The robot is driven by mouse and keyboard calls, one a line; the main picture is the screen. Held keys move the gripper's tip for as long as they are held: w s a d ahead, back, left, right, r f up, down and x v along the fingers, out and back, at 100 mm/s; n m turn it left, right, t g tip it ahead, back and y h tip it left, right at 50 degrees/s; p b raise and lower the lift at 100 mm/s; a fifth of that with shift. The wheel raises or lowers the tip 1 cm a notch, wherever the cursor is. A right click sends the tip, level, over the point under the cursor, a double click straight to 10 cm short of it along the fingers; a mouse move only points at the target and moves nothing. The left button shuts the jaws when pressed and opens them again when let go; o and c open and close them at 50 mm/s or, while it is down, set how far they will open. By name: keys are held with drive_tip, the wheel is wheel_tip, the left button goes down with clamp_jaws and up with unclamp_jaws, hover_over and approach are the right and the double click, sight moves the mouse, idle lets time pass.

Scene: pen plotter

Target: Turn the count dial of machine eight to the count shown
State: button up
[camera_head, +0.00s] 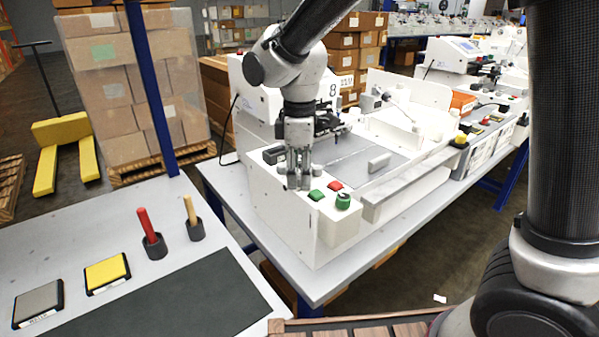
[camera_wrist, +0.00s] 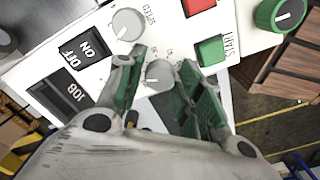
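Machine eight (camera_head: 290,222) is a white plotter marked "8" on the bench. My gripper (camera_head: 298,180) points down over the left part of its front control panel. In the wrist view my gripper (camera_wrist: 165,82) is open, with its green-padded fingers on either side of a small grey dial (camera_wrist: 159,77) with a white pointer line. The label by this dial is mostly hidden by the fingers. I cannot tell whether the fingers touch it. A second grey dial (camera_wrist: 127,24), labelled SPEED, sits beside it. A dark JOB window (camera_wrist: 62,94) shows no readable count.
Near the dials are an ON/OFF switch (camera_wrist: 84,50), a green START button (camera_wrist: 211,50), a red button (camera_wrist: 200,5) and a green knob (camera_wrist: 280,13). In the head view, a side table (camera_head: 90,240) holds a red pen (camera_head: 147,222) and a yellow pad (camera_head: 107,273).

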drive_tip(key=c, duration=0.6)
drive_tip(key=shift+o, duration=0.2)
drive_tip(key=shift+m, duration=0.3)
drive_tip(key=m, duration=0.3)
drive_tip(key=shift+m, duration=2)
drive_tip(key=o, duration=0.8)
